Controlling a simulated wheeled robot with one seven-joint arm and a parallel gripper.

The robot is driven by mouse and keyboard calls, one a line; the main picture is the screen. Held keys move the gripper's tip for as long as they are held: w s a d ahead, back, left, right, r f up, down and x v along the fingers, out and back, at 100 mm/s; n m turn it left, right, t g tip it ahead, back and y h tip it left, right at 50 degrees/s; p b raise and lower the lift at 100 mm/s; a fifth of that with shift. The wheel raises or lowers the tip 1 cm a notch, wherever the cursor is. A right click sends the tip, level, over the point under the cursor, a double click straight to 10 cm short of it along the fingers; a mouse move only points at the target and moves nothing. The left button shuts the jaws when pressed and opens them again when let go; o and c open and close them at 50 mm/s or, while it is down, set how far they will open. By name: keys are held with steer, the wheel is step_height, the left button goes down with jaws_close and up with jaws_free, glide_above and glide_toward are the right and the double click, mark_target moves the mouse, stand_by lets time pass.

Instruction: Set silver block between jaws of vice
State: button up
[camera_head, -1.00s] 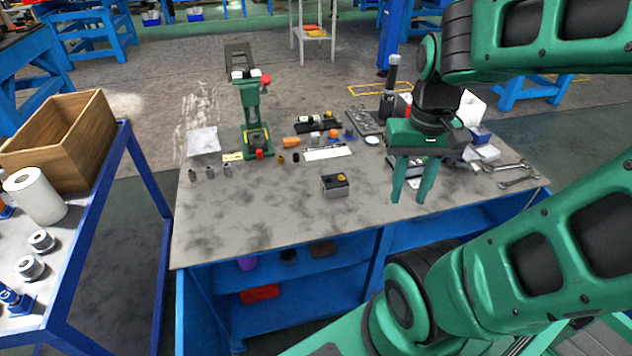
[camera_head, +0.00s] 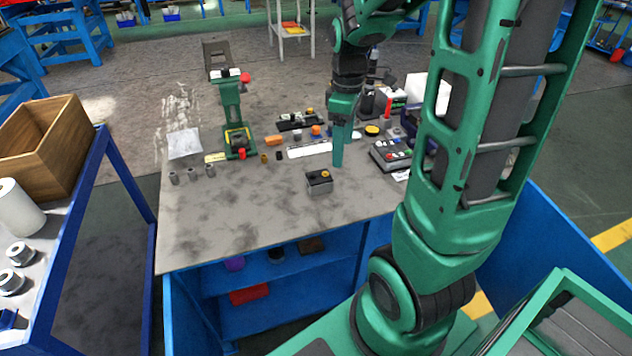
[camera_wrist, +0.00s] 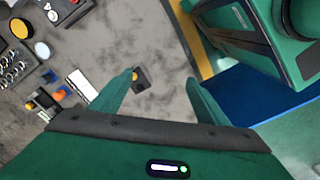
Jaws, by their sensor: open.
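A small grey block-shaped item (camera_head: 319,186) with a dark top and an orange-yellow knob stands on the grey workbench (camera_head: 230,220); I cannot tell whether it is the silver block. It also shows in the wrist view (camera_wrist: 142,82), beside the left fingertip. A green press-like stand (camera_head: 232,112) with a red knob is at the back left of the bench, with a small yellow and dark fixture at its base; vice jaws are not clear. My gripper (camera_head: 338,160) points down behind and right of the grey item. In the wrist view its fingers (camera_wrist: 158,80) are apart and empty.
Several small silver cylinders (camera_head: 191,176) stand at the bench's left. Orange and dark small parts (camera_head: 275,140) and a white strip (camera_head: 309,150) lie along the back. A control box (camera_head: 390,155) is at right. The bench's front left is clear.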

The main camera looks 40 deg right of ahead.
steer(key=w+f+n, duration=0.5)
steer(key=w+n, duration=0.2)
steer(key=w, duration=0.2)
glide_above(319, 176)
step_height(319, 176, down, 5)
steer(key=shift+r, duration=0.1)
steer(key=shift+f, duration=3.3)
steer(key=shift+r, duration=0.1)
jaws_close()
